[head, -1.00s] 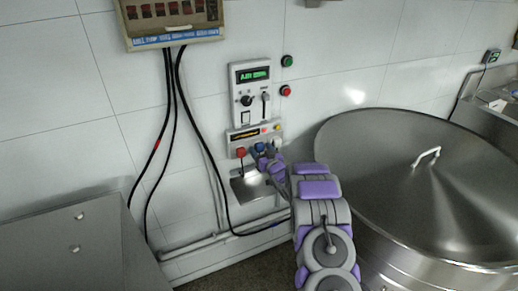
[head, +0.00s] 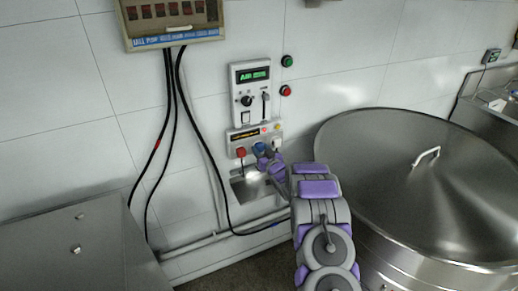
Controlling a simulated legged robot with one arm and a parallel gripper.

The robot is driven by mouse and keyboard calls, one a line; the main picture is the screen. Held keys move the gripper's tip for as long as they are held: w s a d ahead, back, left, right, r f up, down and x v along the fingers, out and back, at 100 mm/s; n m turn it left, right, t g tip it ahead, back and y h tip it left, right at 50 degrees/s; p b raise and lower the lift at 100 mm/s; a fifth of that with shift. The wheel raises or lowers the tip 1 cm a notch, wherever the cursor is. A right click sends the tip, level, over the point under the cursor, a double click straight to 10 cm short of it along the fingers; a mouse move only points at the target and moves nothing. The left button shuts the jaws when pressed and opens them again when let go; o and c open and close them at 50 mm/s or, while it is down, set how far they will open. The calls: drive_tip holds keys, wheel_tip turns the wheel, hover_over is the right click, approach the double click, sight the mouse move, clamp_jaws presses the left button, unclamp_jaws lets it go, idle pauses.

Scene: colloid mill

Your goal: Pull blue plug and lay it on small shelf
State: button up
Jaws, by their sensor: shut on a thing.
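The blue plug (head: 259,148) is at the socket strip (head: 243,136) below the wall control panel, between a red plug (head: 241,152) and a white plug (head: 277,143). My gripper (head: 264,157) is at the blue plug, shut on it, with the jaws just below its visible blue top. I cannot tell whether the plug is still seated in its socket. The small shelf (head: 241,188) is a metal plate on the wall just below the plugs, partly hidden by my gripper.
The control panel (head: 250,92) with a green display is above the strip. Green (head: 287,61) and red (head: 286,91) buttons are to its right. A large lidded steel vessel (head: 400,170) stands right of my arm. Black cables (head: 187,110) hang at left above a steel cabinet (head: 70,240).

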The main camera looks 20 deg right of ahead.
clamp_jaws()
drive_tip(key=shift+s, duration=0.15)
drive_tip(key=shift+s+d, duration=0.1)
drive_tip(key=shift+s, duration=2.75)
